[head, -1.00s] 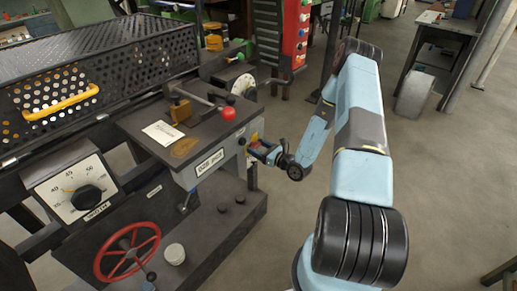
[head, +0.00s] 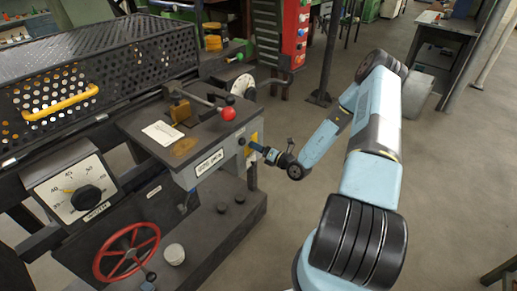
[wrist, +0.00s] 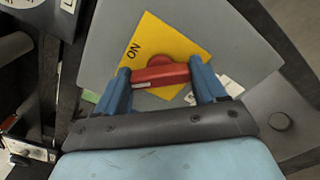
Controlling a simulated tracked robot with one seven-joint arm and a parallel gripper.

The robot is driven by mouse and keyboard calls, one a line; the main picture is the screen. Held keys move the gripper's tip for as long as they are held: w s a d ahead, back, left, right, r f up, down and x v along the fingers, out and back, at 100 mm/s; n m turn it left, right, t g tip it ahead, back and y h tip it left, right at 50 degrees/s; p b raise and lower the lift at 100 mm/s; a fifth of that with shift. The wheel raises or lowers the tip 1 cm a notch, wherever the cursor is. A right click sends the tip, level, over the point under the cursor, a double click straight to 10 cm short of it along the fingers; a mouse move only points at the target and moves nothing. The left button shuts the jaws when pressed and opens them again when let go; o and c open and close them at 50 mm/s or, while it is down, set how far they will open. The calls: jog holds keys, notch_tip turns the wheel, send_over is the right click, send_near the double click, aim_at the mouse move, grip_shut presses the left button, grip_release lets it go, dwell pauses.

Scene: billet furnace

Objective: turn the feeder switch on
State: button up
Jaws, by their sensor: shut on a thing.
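The feeder switch, a red handle (wrist: 160,76), sits on a yellow plate (wrist: 168,36) in the wrist view. The letters ON are printed at the plate's upper left. The handle lies nearly crosswise in the picture. My gripper (wrist: 161,72) is shut on it, with one blue finger at each end. In the head view, my gripper (head: 259,148) reaches the yellow plate (head: 253,138) on the right end face of the grey console (head: 213,163). The handle itself is hidden there by my fingers.
A red-knobbed lever (head: 228,113) stands on the console top. A dial (head: 75,188) and a red handwheel (head: 127,251) are to the left. A perforated cover (head: 110,68) with a yellow handle lies behind. The floor (head: 440,200) to the right is clear.

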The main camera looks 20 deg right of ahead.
jog(key=shift+w+d+f+m, duration=0.1)
jog(key=shift+d+f+m, duration=0.05)
jog(key=shift+m, duration=2)
jog(key=shift+d+f+m, duration=0.1)
jog(key=shift+d+m, duration=0.05)
jog(key=shift+m, duration=2)
jog(key=o, duration=1)
jog(key=shift+a, duration=0.1)
jog(key=shift+o, duration=0.2)
jog(key=v, duration=1.3)
jog(key=shift+s, duration=0.3)
jog(key=shift+d, duration=0.25)
